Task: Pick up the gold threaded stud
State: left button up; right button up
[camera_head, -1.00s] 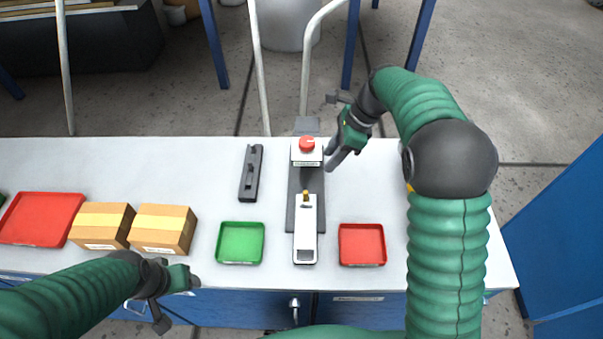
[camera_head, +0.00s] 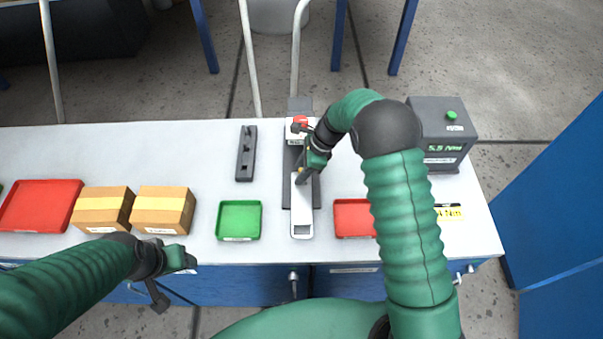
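The gold threaded stud (camera_head: 301,169) is a tiny gold spot at the far end of the white slotted part (camera_head: 302,212), mostly hidden by my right gripper. My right gripper (camera_head: 303,176) points down over this end of the white part, with its fingertips at or very near the stud. Whether its fingers are open or closed around the stud is too small to tell. My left gripper (camera_head: 185,262) hangs at the front edge of the table, left of the green tray and far from the stud. Its finger opening cannot be made out.
The white part lies on a dark fixture (camera_head: 286,190) with a red button (camera_head: 299,121). A green tray (camera_head: 239,236) is left, a red tray (camera_head: 352,232) right. A dark slotted block (camera_head: 246,160), two cartons (camera_head: 163,211) and a torque display box (camera_head: 440,140) stand around.

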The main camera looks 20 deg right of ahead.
jog(key=shift+w+a, duration=0.1)
jog(key=shift+a, duration=0.2)
jog(key=shift+c, duration=1.1)
jog(key=c, duration=0.5)
jog(key=shift+d, duration=0.5)
grip_shut()
jog(key=shift+a, duration=0.2)
